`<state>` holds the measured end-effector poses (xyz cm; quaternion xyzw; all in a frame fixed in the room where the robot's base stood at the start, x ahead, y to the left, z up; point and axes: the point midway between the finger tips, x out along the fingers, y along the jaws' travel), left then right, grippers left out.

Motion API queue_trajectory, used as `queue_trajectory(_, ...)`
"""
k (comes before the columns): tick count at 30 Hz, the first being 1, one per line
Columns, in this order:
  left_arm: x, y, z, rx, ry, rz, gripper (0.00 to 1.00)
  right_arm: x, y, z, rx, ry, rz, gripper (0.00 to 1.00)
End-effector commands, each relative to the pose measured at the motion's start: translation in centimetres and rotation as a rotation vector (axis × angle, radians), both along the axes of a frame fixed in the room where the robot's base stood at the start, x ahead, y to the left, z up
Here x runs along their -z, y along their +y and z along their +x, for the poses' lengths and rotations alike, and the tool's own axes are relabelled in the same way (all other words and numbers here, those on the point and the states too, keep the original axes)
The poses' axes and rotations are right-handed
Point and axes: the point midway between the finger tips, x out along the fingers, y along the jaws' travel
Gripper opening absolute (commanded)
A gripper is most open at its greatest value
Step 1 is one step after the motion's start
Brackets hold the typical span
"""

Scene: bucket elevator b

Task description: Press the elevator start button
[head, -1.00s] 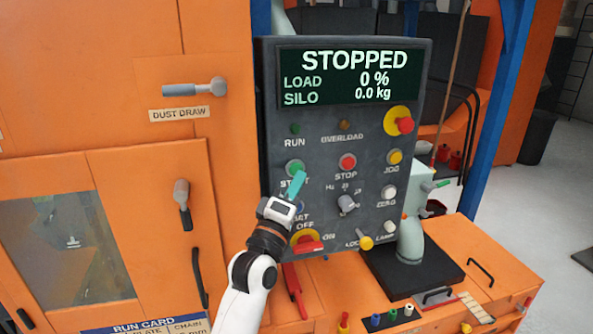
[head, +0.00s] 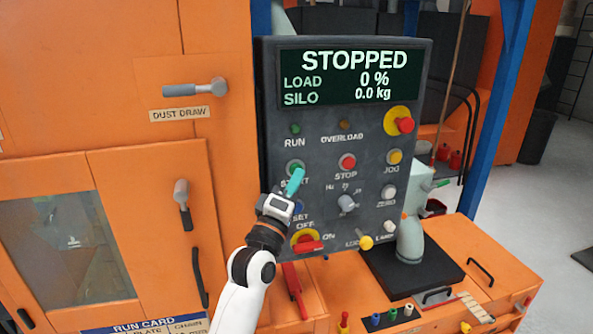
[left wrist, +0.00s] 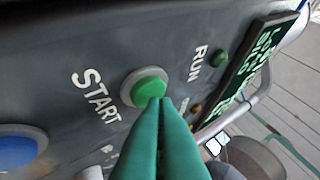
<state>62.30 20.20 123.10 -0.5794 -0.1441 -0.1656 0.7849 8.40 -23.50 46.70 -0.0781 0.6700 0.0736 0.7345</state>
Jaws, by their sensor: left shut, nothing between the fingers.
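The green start button (left wrist: 150,91) sits in a grey ring beside the word START in the left wrist view. In the head view the button (head: 295,167) shows just above my fingertips. My left gripper (head: 297,176) is shut and empty, its teal fingers pointing at the panel. In the left wrist view its tips (left wrist: 162,103) overlap the button's lower edge; I cannot tell whether they touch it. The control panel's display (head: 352,76) reads STOPPED, load 0 %, silo 0.0 kg. My right gripper is not clearly identifiable in view.
Close by on the panel are a red stop button (head: 347,162), a blue set button (left wrist: 17,152) and a selector knob (head: 346,203). A red emergency button (head: 405,125) is at upper right. A red-handled switch (head: 308,246) lies below my left gripper.

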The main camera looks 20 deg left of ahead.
Motion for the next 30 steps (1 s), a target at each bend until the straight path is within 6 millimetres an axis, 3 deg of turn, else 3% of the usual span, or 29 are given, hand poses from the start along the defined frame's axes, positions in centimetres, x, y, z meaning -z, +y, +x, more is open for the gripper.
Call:
queue_trajectory(21, -0.03, 0.34, 0.47, -0.001, 0.0, 0.0, 0.0, 0.01, 0.0, 0.0, 0.0, 0.0, 0.0, 0.89)
queue_trajectory(30, -0.12, -0.27, -0.39, 0.001, 0.0, -0.002, 0.0, -0.66, 0.0, 0.0, 0.0, 0.0, 0.0, 0.89)
